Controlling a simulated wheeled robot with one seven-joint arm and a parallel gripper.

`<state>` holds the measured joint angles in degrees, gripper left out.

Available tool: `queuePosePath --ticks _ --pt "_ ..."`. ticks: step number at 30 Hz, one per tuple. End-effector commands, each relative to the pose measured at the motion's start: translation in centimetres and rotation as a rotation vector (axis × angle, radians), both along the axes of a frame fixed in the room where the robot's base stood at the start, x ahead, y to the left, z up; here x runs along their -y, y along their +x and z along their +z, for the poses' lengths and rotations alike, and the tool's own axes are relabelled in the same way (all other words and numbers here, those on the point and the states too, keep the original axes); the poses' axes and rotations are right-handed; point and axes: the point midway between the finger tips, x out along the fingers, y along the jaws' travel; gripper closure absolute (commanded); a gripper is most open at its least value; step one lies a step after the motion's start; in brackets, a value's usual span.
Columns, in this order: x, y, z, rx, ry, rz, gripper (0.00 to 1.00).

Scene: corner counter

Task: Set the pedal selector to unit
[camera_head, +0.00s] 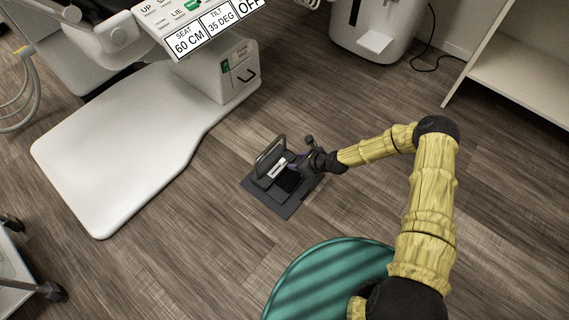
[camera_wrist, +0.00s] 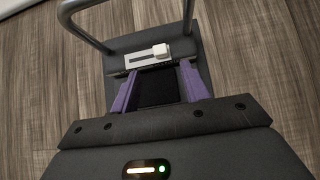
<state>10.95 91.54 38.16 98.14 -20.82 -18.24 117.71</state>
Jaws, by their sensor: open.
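The foot pedal (camera_head: 262,192) is a dark flat plate on the floor with an upright metal hoop handle (camera_head: 266,158). Its selector plate (camera_wrist: 133,62) is a light strip with a dark slot. A white selector knob (camera_wrist: 160,50) sits toward the right end of that slot in the wrist view. No lettering on it is legible. My gripper (camera_wrist: 159,70) has its two purple fingers apart, pointing at the pedal, with the knob beyond the fingertips and between their lines. A black pad (camera_wrist: 157,88) shows between the fingers. In the head view my gripper (camera_head: 297,164) is over the pedal's right side.
A white treatment chair base (camera_head: 120,150) lies left of the pedal, with a labelled panel (camera_head: 205,28) above it. A teal round seat (camera_head: 325,280) is in front. A white unit (camera_head: 370,35) and shelf (camera_head: 520,75) stand behind. Wood floor right of the pedal is clear.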

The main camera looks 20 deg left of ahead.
Motion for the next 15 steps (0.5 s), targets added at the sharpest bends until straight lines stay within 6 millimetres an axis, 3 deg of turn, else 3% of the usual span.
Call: queuePosePath --ticks 3,15 --pt "-1.5 0.5 -2.1 0.003 -0.001 0.004 0.55" --pt "-5.5 2.2 -6.2 0.001 -0.001 0.003 0.55"
